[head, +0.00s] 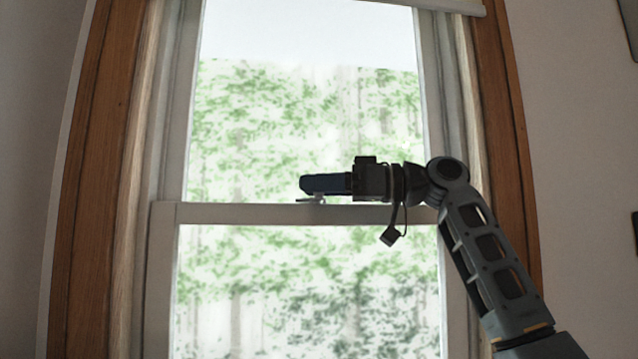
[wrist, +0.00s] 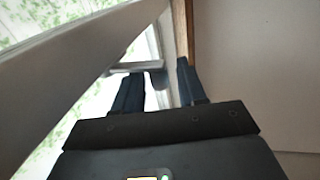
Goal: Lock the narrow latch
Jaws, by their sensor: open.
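The narrow latch (head: 312,200) is a small grey fitting on top of the window's middle rail (head: 240,214). Its thin lever points left in the head view. My gripper (head: 304,183) reaches in from the right, level, with its dark fingers just above the latch and partly covering it. In the wrist view the two dark blue fingers of my gripper (wrist: 160,74) are spread apart. A grey bar of the latch (wrist: 132,67) and a rounded part show at and between the fingertips. I cannot tell whether a finger touches the latch.
Glass panes (head: 300,120) lie above and below the rail, with greenery outside. A brown wooden frame (head: 100,180) borders the window on both sides. A pale blind edge (head: 430,4) hangs at the top. The wall on the right (head: 575,150) is mostly bare.

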